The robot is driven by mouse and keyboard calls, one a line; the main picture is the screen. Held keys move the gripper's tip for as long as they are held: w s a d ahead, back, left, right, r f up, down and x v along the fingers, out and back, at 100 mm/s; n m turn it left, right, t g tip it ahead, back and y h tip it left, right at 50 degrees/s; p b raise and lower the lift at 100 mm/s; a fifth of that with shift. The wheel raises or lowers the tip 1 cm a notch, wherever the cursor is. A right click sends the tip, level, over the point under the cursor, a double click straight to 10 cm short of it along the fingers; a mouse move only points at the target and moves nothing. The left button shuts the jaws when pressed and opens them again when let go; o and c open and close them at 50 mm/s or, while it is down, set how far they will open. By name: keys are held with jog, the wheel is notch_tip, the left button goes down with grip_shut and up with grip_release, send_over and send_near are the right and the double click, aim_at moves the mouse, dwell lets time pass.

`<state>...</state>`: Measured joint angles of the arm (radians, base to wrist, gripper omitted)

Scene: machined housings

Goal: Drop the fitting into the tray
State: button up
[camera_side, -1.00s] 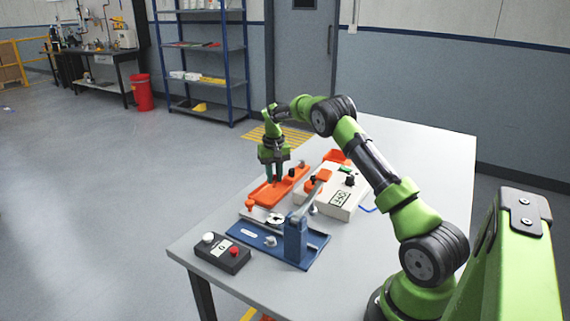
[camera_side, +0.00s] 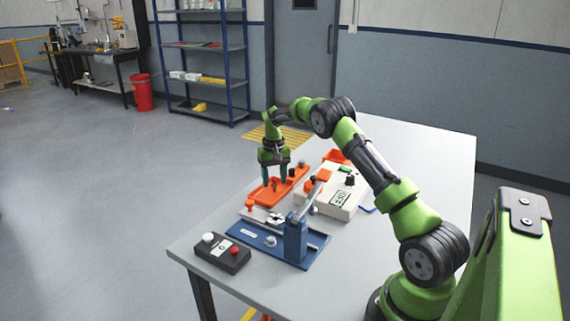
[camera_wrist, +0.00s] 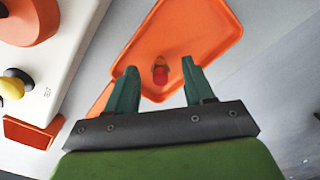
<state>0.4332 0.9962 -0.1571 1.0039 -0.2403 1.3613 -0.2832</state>
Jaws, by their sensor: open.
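The orange tray (camera_side: 263,196) lies on the table under my gripper (camera_side: 275,180), and its flat floor and raised rim show in the wrist view (camera_wrist: 205,28). My gripper is open, its two dark green fingers spread apart just above the tray; it also shows in the wrist view (camera_wrist: 158,80). A small fitting with a red end and a brownish end (camera_wrist: 160,75) shows between the fingers, against the tray floor and apart from both fingers. In the side view the fitting is too small to make out clearly.
A blue fixture with an upright post and lever (camera_side: 296,243) stands in front of the tray. A black button box (camera_side: 222,253) sits near the table's front edge. The table's back right is clear.

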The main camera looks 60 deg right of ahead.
notch_tip(320, 180, up, 17)
jog(key=shift+f, duration=0.15)
jog(key=shift+d, duration=0.1)
jog(key=s+a+r+n+t+y, duration=0.1)
jog(key=s+a+r+n+t, duration=0.1)
jog(key=s+a, duration=1.1)
jog(key=s+a+r+n+t+y, duration=0.1)
jog(key=s+a+t, duration=0.4)
jog(key=s+a, duration=0.8)
jog(key=a+r, duration=0.1)
jog(key=a, duration=0.4)
jog(key=shift+r+n, duration=0.4)
jog(key=shift+a, duration=0.1)
